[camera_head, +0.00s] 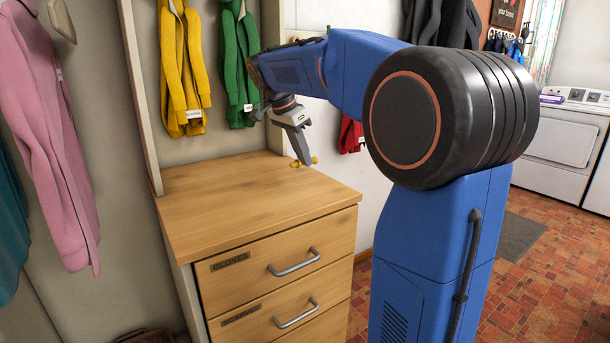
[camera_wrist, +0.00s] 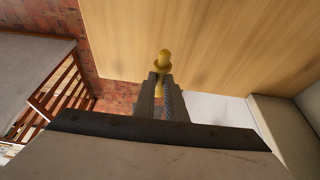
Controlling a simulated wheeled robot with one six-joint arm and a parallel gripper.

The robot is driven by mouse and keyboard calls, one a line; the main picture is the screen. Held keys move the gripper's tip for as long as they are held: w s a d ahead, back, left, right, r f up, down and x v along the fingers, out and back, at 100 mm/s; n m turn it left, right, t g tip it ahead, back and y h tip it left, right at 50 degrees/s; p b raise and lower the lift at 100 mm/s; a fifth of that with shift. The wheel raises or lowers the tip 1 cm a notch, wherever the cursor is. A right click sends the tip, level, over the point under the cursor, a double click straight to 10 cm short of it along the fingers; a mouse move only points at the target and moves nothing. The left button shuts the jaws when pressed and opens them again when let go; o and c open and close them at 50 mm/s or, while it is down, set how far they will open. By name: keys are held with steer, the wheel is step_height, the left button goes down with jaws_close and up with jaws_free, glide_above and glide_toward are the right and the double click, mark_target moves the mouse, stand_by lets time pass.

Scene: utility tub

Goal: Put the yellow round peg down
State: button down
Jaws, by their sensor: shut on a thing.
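The yellow round peg (camera_wrist: 163,60) is between the fingertips of my gripper (camera_wrist: 161,82), sticking out past them in the wrist view. In the head view the peg (camera_head: 296,164) shows as a small yellow piece at the tip of my gripper (camera_head: 304,160). My gripper is shut on it and points down over the back right part of the wooden dresser top (camera_head: 230,205). I cannot tell whether the peg touches the wood.
The dresser top is bare, with free room to the left and front. Drawers with handles (camera_head: 294,263) face forward. Yellow (camera_head: 184,75) and green (camera_head: 238,70) jackets hang behind it. A white wall (camera_head: 335,185) stands at the right.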

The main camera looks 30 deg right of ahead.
mark_target(303, 184)
steer(key=shift+f, duration=2.6)
steer(key=shift+f, duration=0.15)
steer(key=c, duration=1.8)
jaws_free()
steer(key=v, duration=1.2)
